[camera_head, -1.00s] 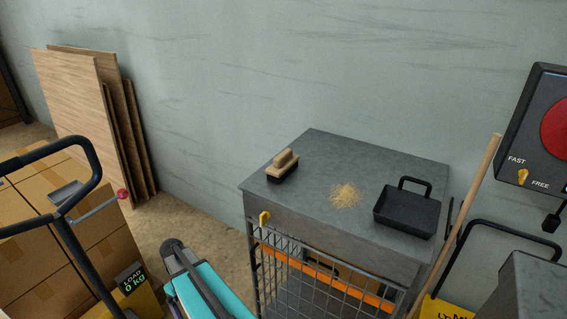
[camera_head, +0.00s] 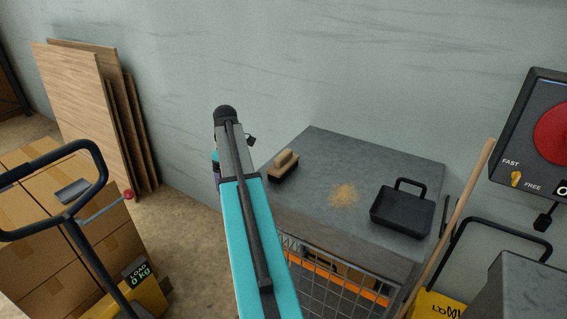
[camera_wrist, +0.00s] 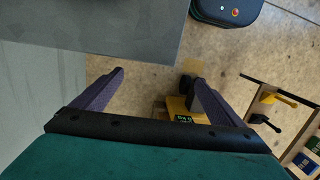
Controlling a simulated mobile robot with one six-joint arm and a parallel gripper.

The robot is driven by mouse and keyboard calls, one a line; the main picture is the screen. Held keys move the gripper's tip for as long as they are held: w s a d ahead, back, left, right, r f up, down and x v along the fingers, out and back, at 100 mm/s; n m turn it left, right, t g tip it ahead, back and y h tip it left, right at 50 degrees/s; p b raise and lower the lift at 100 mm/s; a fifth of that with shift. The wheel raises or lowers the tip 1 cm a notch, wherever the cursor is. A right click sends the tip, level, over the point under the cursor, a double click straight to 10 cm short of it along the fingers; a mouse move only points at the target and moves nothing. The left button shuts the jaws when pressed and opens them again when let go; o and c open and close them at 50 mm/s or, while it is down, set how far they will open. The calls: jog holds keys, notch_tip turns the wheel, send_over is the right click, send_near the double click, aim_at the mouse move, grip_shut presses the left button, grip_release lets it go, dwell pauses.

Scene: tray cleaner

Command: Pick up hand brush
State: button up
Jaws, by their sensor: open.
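The hand brush (camera_head: 284,165), with a tan wooden back and dark bristles, rests upright on the left part of the grey tabletop (camera_head: 321,151). My arm reaches up just left of the tabletop, its end left of and above the brush in the head view. My gripper is mostly hidden behind the arm there. In the wrist view my gripper (camera_wrist: 155,78) is open and empty, with two purplish fingers spread apart. The tabletop (camera_wrist: 100,30) is at the upper left there, and the brush is not in that view.
Yellowish crumbs (camera_head: 343,194) lie right of the brush, and a black dustpan (camera_head: 402,212) stands at the tabletop's right. A wooden pole (camera_head: 455,225) leans beside it. A pallet truck handle (camera_head: 98,160) and boxes (camera_head: 35,240) are left; the wall (camera_head: 350,70) is behind.

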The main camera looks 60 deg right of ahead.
jog(key=s+d+r+p, duration=0.1)
jog(key=s+d+r, duration=0.1)
jog(key=d+r, duration=0.35)
jog(key=s+d+r+p, duration=0.1)
jog(key=s+d+r, duration=0.15)
jog(key=r, duration=0.55)
notch_tip(320, 180, up, 11)
jog(key=t+h+p, duration=0.1)
send_over(284, 154)
jog(key=shift+w+d+m, duration=0.1)
jog(key=shift+w+m, duration=0.15)
jog(key=shift+m, duration=0.05)
jog(key=shift+f, duration=0.15)
jog(key=shift+f+p, duration=1.15)
jog(key=shift+f, duration=3.05)
jog(key=shift+f, duration=0.1)
jog(key=shift+s+f+p, duration=0.15)
jog(key=shift+f+p, duration=0.75)
jog(key=shift+f, duration=0.15)
jog(key=shift+f+p, duration=0.45)
jog(key=shift+f, duration=1)
